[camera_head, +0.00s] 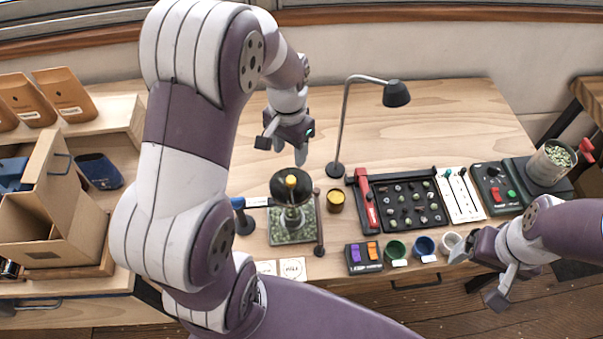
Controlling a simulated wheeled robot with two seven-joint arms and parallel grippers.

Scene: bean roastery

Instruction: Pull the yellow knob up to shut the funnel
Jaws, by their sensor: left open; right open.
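The yellow knob (291,181) stands at the middle of a dark round funnel (280,192). The funnel is above a clear vessel with greenish beans on a square tray (283,238). My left gripper (284,151) is open and empty, with its fingers pointing down. In the picture it is just above the knob and appears apart from it. My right gripper (482,278) is open and empty at the table's front right edge, far from the funnel.
A desk lamp (397,94) stands behind and right of the funnel. A yellow cup (335,201), a red-handled black tray (440,219) and small cups (395,250) are to the right. A dark post (319,240) stands beside the bean tray. The table's back is clear.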

